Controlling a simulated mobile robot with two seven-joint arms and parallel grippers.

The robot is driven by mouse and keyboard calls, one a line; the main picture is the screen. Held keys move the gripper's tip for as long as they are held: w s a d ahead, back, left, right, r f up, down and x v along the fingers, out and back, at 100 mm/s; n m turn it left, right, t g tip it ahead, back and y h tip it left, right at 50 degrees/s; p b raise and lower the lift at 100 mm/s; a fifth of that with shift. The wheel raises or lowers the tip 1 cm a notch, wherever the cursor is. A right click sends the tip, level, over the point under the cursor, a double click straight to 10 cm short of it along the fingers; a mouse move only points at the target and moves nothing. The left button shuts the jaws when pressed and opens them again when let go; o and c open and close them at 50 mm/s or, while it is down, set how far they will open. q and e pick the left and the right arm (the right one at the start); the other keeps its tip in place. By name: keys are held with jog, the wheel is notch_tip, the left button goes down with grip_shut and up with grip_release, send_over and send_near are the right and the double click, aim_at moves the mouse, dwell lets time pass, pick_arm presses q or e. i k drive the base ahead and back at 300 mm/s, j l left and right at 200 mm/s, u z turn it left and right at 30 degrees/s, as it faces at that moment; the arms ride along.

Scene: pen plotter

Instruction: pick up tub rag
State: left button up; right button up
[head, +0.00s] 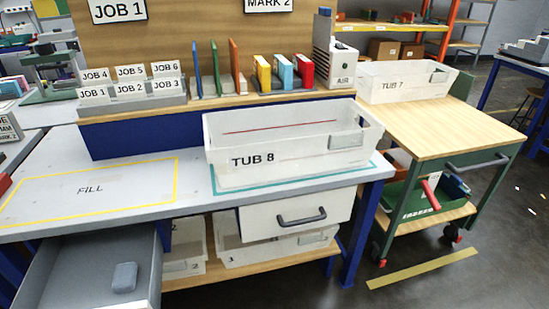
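A small grey-blue item (124,277), which looks like a folded rag, lies in the open grey drawer (60,266) at the lower left of the head view. It lies near the drawer's right side, with bare floor around it. A translucent white tub (290,170) marked TUB 8 stands on the workbench at the teal outline. A thin red line shows through its wall; what else is inside is hard to tell. Neither of my grippers is in view.
The yellow FILL outline (90,192) on the bench (193,182) is empty. Behind stand job cards (130,82), coloured upright pieces and an AIR box (341,68). A wheeled cart (430,120) at the right carries TUB 7 (400,82). A closed drawer (300,214) sits under the bench.

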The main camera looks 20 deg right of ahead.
aim_at(125, 274)
jog(key=j+z, duration=0.1)
jog(key=j, duration=0.3)
jog(key=k+j+z, duration=0.15)
jog(key=j, duration=0.25)
jog(key=j+z, duration=0.1)
jog(key=j, duration=0.25)
jog(key=k+j+z, duration=0.1)
jog(key=j, duration=0.3)
jog(key=k+j+z, duration=0.15)
jog(key=j, duration=0.2)
jog(key=i, duration=1)
